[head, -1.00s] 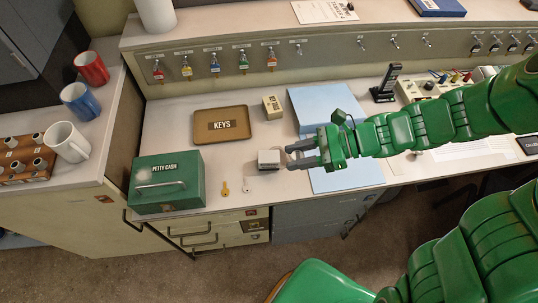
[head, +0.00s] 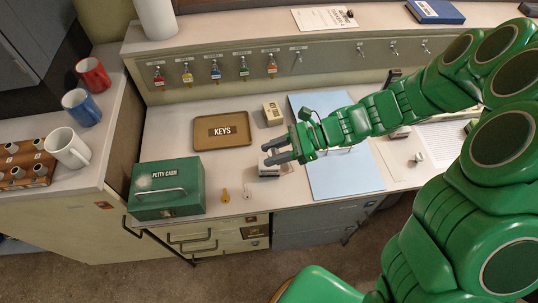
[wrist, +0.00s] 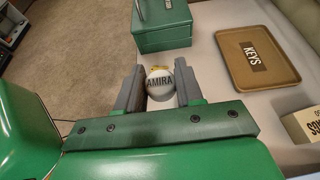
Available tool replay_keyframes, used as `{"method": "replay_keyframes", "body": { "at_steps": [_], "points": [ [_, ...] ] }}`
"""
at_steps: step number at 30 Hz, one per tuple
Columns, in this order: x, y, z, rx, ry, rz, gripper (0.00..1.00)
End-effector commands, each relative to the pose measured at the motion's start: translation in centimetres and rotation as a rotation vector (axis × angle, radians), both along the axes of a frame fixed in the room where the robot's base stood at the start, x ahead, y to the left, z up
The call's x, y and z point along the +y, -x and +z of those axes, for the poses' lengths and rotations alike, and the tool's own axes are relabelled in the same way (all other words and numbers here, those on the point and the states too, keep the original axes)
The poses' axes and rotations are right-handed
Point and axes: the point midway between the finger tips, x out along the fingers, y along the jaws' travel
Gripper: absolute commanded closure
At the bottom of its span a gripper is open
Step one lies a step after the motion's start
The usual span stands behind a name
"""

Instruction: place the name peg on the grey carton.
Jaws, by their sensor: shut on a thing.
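The name peg (wrist: 161,86) is white and round, with AMIRA on its face. It sits between the two grey fingers of my gripper (wrist: 159,88) in the wrist view. In the head view my gripper (head: 268,152) is shut and hides the peg. The grey carton (head: 268,170) is a small box on the desk, right at the fingertips. The fingers overlap its upper edge in the picture. I cannot tell whether the peg touches the carton. I cannot make out the carton in the wrist view.
A green petty cash box (head: 168,190) stands left, with a yellow key (head: 225,196) and a pale key tag (head: 248,194) beside it. The KEYS tray (head: 205,142) and a cream box (head: 272,112) lie behind. A blue sheet (head: 345,180) is right of the carton.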

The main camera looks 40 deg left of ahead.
Motion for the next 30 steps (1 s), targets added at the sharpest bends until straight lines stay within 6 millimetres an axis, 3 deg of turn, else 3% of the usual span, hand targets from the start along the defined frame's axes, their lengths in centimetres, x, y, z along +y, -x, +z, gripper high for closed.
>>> {"method": "replay_keyframes", "body": {
  "at_steps": [13, 23, 30],
  "points": [
    [2.7, -2.1, -4.2, -0.001, 0.001, 0.0, 0.92],
    [3.3, -2.5, -5.2, 0.001, 0.001, -0.001, 0.92],
    [3.5, -2.6, -7.6, 0.004, 0.002, -0.001, 0.92]
  ]
}}
